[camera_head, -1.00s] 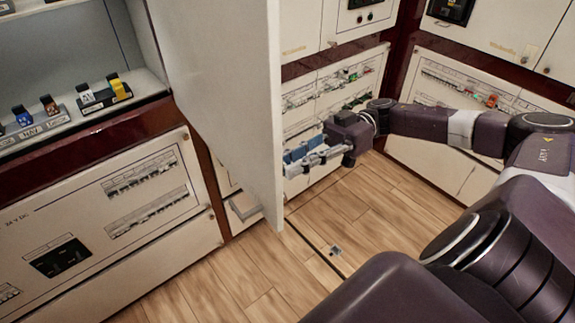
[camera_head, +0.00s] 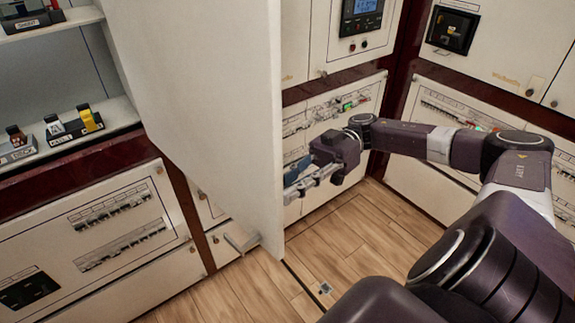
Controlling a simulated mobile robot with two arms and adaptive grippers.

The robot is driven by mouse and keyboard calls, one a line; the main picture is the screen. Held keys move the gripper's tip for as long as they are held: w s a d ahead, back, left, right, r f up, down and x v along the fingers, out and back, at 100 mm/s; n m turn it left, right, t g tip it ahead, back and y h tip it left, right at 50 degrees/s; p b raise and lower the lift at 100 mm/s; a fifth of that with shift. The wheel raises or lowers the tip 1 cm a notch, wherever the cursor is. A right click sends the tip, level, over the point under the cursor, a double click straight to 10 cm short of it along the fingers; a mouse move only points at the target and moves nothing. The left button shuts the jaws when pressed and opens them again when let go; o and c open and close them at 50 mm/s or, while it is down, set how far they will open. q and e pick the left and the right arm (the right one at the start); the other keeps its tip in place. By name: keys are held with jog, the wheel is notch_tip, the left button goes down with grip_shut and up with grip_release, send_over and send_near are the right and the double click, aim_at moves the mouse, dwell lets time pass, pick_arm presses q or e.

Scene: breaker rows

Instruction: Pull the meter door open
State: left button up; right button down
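A tall white door panel (camera_head: 205,100) stands swung out from the cabinet in the middle of the head view. Its free edge faces me, and an open shelf cabinet shows to its left. I cannot tell for sure that this is the meter door. My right gripper (camera_head: 298,180) is just right of the panel's edge, on the panel's far side. Its two fingers look apart, with nothing seen between them. The panel edge may hide the fingertips, and I cannot tell whether they touch it. My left gripper is out of view.
A dark display unit (camera_head: 362,14) sits on the back cabinet. Shelves (camera_head: 75,155) at left hold small labelled parts.

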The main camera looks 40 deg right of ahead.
jog(key=c, duration=1.7)
grip_release()
jog(key=shift+a, duration=0.1)
jog(key=shift+c, duration=0.2)
jog(key=d, duration=1.2)
jog(key=shift+w, duration=0.4)
